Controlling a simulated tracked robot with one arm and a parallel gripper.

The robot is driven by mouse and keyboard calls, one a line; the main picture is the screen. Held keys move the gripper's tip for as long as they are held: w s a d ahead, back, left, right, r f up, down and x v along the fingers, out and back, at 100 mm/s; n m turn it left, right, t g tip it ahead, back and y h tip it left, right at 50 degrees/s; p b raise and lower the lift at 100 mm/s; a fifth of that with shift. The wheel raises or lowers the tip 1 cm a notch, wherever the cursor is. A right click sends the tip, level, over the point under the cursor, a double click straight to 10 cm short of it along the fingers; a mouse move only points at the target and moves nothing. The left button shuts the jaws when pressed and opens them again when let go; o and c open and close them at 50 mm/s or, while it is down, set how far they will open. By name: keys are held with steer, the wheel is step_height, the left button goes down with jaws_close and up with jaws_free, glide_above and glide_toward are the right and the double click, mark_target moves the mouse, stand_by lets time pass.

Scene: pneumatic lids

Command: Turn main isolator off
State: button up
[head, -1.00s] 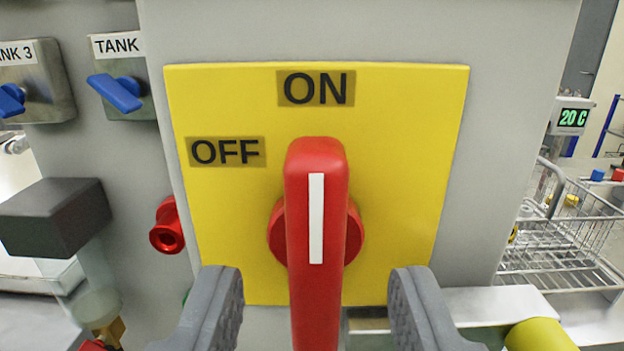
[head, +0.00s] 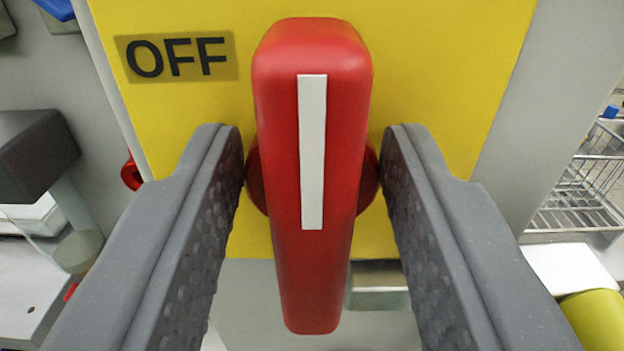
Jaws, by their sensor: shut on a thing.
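The main isolator is a red handle (head: 312,270) with a white stripe, on a round red hub (head: 368,178) in front of a yellow plate (head: 440,60). The handle stands nearly upright, its stripe pointing up rather than at the OFF label (head: 178,57), which is up and left of it. The ON label is out of view now. My gripper (head: 313,150) has one grey finger on each side of the handle, with the tips at the hub, and is shut on the isolator. The fingers hide parts of the plate's lower corners.
A dark box (head: 35,150) sticks out at the left. A wire basket (head: 590,180) is at the right, with a yellow-green rounded thing (head: 598,318) below it. A red part (head: 131,173) shows just left of the plate.

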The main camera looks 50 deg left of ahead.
steer(key=shift+b, duration=0.35)
steer(key=shift+s+a+f+n+b, duration=0.1)
steer(key=shift+f+n+b, duration=0.15)
steer(key=shift+n+b, duration=0.9)
steer(key=n+b, duration=0.3)
steer(key=b, duration=0.1)
steer(key=shift+s+a+n+b, duration=0.1)
steer(key=shift+a+n+b, duration=0.05)
steer(key=shift+n+b, duration=0.2)
steer(key=n+b, duration=0.2)
steer(key=b, duration=0.1)
steer(key=shift+s+a+f+n, duration=0.1)
steer(key=shift+a+n, duration=0.05)
steer(key=shift+n, duration=0.25)
steer(key=n+b, duration=0.1)
steer(key=b, duration=0.1)
steer(key=n+b, duration=0.1)
steer(key=shift+s+f+n+b, duration=0.1)
steer(key=shift+f+n+b, duration=0.2)
steer(key=shift+b, duration=0.1)
steer(key=n+b, duration=0.2)
steer(key=b, duration=0.1)
steer(key=shift+a+n, duration=0.15)
steer(key=shift+n, duration=0.25)
steer(key=n+b, duration=0.4)
steer(key=b, duration=0.1)
steer(key=shift+s+f, duration=0.1)
steer(key=shift+f, duration=0.1)
